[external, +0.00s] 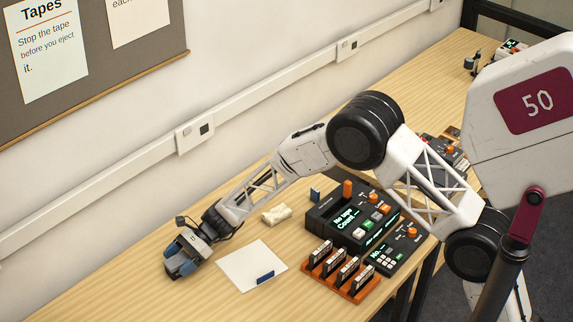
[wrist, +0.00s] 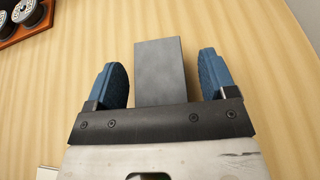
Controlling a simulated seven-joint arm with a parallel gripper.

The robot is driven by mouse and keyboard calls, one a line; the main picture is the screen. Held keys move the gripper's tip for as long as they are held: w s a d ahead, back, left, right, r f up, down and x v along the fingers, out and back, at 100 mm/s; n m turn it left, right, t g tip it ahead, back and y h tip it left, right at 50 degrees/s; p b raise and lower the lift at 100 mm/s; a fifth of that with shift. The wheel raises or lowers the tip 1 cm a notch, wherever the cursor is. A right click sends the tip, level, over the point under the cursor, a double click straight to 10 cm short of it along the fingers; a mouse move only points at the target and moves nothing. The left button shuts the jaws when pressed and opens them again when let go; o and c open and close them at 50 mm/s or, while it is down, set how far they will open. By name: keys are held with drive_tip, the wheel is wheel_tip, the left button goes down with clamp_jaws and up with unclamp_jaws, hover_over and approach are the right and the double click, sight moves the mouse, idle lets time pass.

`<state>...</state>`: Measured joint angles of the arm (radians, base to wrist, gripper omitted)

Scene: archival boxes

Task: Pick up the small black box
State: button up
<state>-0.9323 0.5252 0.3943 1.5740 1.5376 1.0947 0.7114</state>
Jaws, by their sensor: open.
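A small plain box (wrist: 160,70), dark grey rather than black in this light, lies on the wooden table (wrist: 260,50). In the wrist view it sits between the two blue fingers of my gripper (wrist: 162,78), which are open with a gap on each side of it. Its near end is hidden behind the gripper's dark crossbar. In the external view my gripper (external: 181,264) is low over the left part of the table, left of a white sheet. There the box is hard to tell apart from the fingers.
On the white sheet (external: 245,262) lies a blue block (external: 265,277). A cream lump (external: 276,216), a black device with a screen (external: 335,222) and an orange rack (external: 322,283) of cassettes stand rightward.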

sight(179, 261)
drive_tip(key=shift+s+a, duration=0.1)
drive_tip(key=shift+a, duration=0.05)
idle(0.4)
drive_tip(key=c, duration=1)
drive_tip(key=shift+r, duration=0.1)
drive_tip(key=shift+r, duration=0.85)
drive_tip(key=shift+s+d+r, duration=0.1)
drive_tip(key=shift+d+r, duration=0.15)
drive_tip(key=shift+r, duration=0.6)
drive_tip(key=s+d, duration=0.2)
drive_tip(key=d, duration=0.2)
drive_tip(key=s+d+r, duration=0.1)
drive_tip(key=s+d, duration=0.2)
drive_tip(key=d, duration=0.2)
drive_tip(key=s+d, duration=0.2)
drive_tip(key=d, duration=0.2)
drive_tip(key=shift+s+d+r, duration=0.15)
drive_tip(key=shift+d, duration=0.2)
